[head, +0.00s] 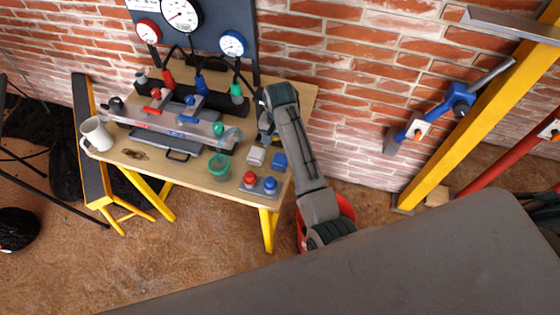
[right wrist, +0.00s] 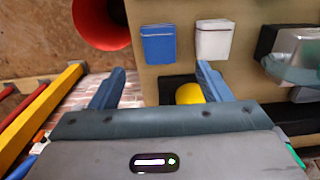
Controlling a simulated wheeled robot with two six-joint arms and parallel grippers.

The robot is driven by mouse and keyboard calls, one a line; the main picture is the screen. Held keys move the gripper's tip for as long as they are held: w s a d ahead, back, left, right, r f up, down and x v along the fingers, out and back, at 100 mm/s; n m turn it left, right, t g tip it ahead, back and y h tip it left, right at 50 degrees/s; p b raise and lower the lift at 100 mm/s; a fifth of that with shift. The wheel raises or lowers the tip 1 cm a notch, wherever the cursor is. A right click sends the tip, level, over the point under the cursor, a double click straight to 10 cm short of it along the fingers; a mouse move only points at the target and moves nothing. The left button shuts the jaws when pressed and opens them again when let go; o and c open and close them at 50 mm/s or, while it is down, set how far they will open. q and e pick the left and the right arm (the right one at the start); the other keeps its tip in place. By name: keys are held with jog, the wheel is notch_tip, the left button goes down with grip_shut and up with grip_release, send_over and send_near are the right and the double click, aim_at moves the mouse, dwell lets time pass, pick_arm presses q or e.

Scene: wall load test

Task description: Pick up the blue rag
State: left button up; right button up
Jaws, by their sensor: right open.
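The blue rag (head: 279,161) is a small folded cloth lying near the right end of the wooden workbench (head: 225,188). A whitish folded rag (head: 256,156) lies just left of it. In the right wrist view the blue rag (right wrist: 158,43) lies ahead of the fingertips, with the white rag (right wrist: 213,40) to its right. In the head view the right gripper (head: 265,132) hangs over the bench behind the rags, partly hidden by my arm. My left gripper is not in view.
A red and a blue cap (head: 260,184) stand on a small plate at the bench front. A red bucket (right wrist: 100,20) is beside the bench.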

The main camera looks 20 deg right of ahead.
aim_at(280, 160)
notch_tip(280, 160, down, 3)
jog(key=shift+f, duration=0.15)
jog(key=f+p, duration=0.1)
jog(key=f, duration=0.2)
jog(key=f+p, duration=0.1)
jog(key=shift+s+f+p, duration=0.25)
jog(key=shift+f+p, duration=0.05)
jog(key=shift+f, duration=0.35)
jog(key=c, duration=1.1)
jog(key=shift+o, duration=0.2)
jog(key=shift+r, duration=0.1)
notch_tip(280, 160, up, 10)
jog(key=b, duration=0.2)
